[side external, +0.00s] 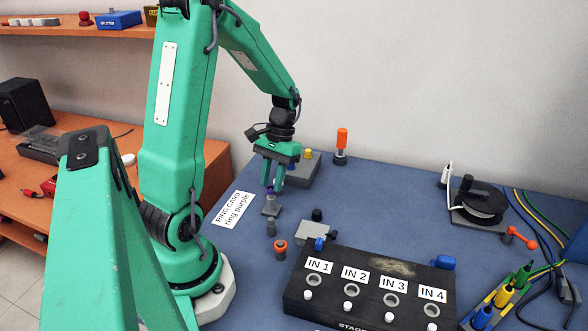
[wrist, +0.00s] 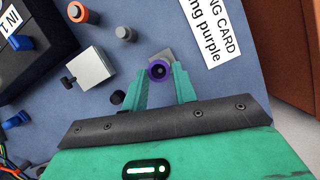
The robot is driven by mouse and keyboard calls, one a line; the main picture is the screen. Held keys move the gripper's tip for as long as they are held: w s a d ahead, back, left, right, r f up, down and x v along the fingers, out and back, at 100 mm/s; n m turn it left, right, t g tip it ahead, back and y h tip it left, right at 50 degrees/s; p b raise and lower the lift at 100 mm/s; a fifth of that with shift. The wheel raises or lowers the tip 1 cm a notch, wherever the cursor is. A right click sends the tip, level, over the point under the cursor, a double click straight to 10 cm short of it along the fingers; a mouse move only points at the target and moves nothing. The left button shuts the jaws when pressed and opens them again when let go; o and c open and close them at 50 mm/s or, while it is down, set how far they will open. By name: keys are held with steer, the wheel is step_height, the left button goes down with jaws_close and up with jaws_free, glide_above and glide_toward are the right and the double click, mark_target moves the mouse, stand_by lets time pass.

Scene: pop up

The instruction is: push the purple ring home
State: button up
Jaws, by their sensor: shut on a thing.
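My gripper (side external: 271,187) points down near the middle of the blue table, and its two green fingers also show in the wrist view (wrist: 160,80). It is shut on the purple ring (wrist: 158,72), which has a dark centre. In the side view the purple ring is a small patch low between the fingers. A small grey stand (side external: 270,208) is directly below it; part of its grey base (wrist: 165,55) shows behind the ring in the wrist view. Whether ring and stand touch is unclear. The white card (side external: 232,209) reads "RING CARD ring purple".
A black box (side external: 370,285) with labels IN 1 to IN 4 stands at the front right. An orange-topped piece (side external: 280,245), a grey post (side external: 271,227) and a grey block (side external: 311,232) stand nearby. A grey box (side external: 303,169) is behind my gripper.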

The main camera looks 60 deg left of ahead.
steer(key=shift+r, duration=0.65)
stand_by(0.8)
steer(key=shift+f, duration=1.25)
steer(key=shift+r, duration=0.1)
stand_by(0.4)
steer(key=shift+r, duration=1.15)
steer(key=shift+n, duration=0.4)
steer(key=shift+f, duration=1.25)
stand_by(0.7)
